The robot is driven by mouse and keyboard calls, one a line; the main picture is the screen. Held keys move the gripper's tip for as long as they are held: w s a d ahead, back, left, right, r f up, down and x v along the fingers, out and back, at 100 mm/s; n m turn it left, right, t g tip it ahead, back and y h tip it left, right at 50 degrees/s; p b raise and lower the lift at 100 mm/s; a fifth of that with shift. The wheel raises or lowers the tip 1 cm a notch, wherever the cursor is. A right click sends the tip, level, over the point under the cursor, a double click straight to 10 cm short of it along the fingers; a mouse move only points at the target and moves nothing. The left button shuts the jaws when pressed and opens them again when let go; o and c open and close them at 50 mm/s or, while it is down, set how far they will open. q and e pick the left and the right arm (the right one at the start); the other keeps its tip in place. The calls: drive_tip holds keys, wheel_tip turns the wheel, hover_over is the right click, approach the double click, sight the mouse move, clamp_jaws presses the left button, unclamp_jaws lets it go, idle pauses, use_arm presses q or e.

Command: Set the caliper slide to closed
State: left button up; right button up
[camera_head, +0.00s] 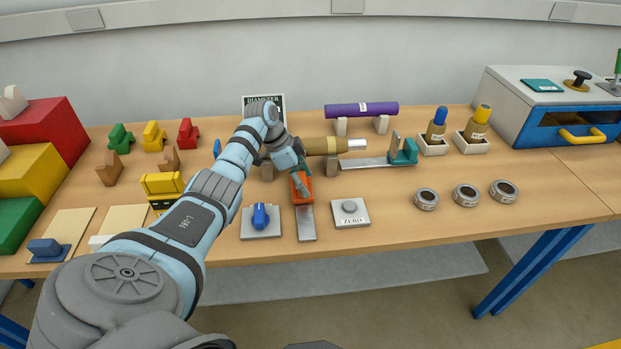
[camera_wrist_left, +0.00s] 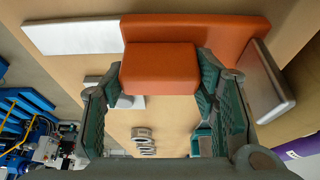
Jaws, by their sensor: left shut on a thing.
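My left gripper (camera_head: 299,176) is over the slide from above. Its teal fingers (camera_wrist_left: 158,92) are shut on the slide's orange block, one on each side. The gripper and wrist hide part of the caliper's far end. My right gripper is in neither view.
A button plate marked ZERO (camera_head: 349,213) stands just right of the beam, and a plate with a blue knob (camera_head: 261,219) just left.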

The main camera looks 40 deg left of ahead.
use_arm(q)
drive_tip(key=shift+w+a+r, duration=0.1)
drive_tip(key=shift+a+r, duration=0.15)
drive_tip(key=shift+a, duration=0.05)
drive_tip(key=o, duration=1.4)
drive_tip(key=shift+d, duration=0.1)
drive_tip(key=shift+o, duration=1.4)
drive_tip(key=shift+f, duration=0.2)
drive_tip(key=shift+r, duration=0.1)
drive_tip(key=v, duration=1.2)
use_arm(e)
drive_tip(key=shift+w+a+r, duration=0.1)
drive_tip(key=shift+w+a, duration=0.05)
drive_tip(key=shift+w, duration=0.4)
